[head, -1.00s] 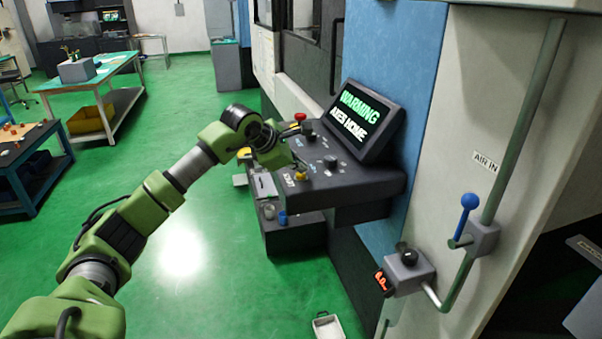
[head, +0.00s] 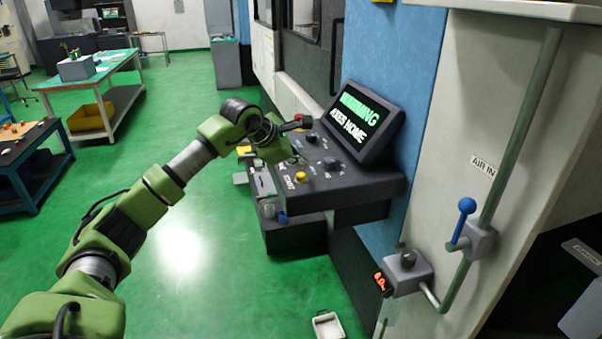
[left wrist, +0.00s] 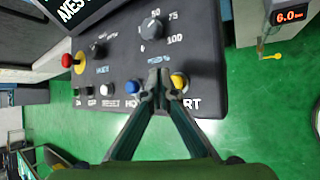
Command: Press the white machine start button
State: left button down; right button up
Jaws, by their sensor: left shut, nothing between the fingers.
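The dark control panel (left wrist: 120,55) carries a row of push buttons along its front edge. A white button (left wrist: 106,88) sits above the label RESET, with a blue button (left wrist: 133,87) to its right. A yellow button (left wrist: 179,81) is further right, above a partly hidden label ending in RT. My left gripper (left wrist: 158,75) is shut and empty, its tips over the panel between the blue and yellow buttons. It hides what lies behind it; contact cannot be told. In the head view, the yellow button (head: 301,176) shows beside my left wrist. My right gripper is not in view.
A red stop button (left wrist: 67,62) and rotary knobs (left wrist: 152,27) stand up from the panel. The tilted screen (head: 358,118) rises behind it. A blue-handled air valve (head: 466,206) and pipe are at the right.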

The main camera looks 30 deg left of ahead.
aim_at(300, 175)
pick_arm(q)
notch_tip(300, 175, up, 4)
jog(key=p, duration=0.2)
jog(key=shift+r+p, duration=0.2)
jog(key=shift+p, duration=0.15)
jog(key=shift+f, duration=0.1)
dwell(0.4)
